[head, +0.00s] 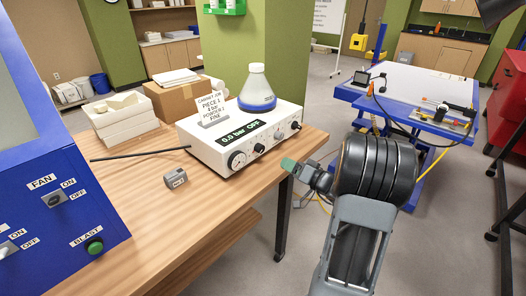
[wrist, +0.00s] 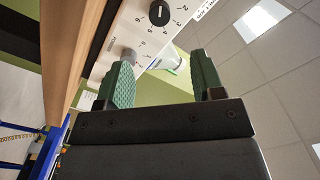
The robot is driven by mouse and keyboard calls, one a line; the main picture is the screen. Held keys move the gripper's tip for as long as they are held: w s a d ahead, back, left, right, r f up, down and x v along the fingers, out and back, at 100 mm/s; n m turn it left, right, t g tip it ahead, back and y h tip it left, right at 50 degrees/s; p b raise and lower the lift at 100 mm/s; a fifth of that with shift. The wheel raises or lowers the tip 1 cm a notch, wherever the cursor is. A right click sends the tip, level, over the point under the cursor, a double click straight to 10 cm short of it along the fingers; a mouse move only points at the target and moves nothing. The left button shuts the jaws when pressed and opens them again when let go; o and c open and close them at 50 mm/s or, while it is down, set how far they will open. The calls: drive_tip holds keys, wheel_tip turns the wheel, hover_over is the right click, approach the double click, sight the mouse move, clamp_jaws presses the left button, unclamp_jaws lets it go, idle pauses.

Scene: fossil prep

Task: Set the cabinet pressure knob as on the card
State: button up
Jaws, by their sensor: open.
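The white cabinet control box (head: 215,155) stands on the wooden table, and its display (head: 243,134) reads "0.0 bar OFF". A card (head: 209,107) on top names piece 1, a bar value too small to read surely, and fine powder. In the wrist view a black knob (wrist: 159,13) with a white pointer line sits among scale numbers, and a grey knob (wrist: 129,55) is just beyond one fingertip. My gripper (head: 288,164) is open and empty in front of the panel's right half; its green pads show in the wrist view (wrist: 162,62).
A white-capped flask (head: 257,88) stands on the box. A small grey block (head: 176,179) lies in front of it. The blue cabinet (head: 50,170) with fan and blast switches is at left. White slabs (head: 122,122) and a cardboard box (head: 180,98) are behind.

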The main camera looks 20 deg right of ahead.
sight(262, 150)
drive_tip(key=p+x, duration=0.3)
drive_tip(key=x, duration=1)
drive_tip(key=shift+w, duration=0.1)
drive_tip(key=shift+d+f, duration=0.1)
drive_tip(key=c, duration=0.9)
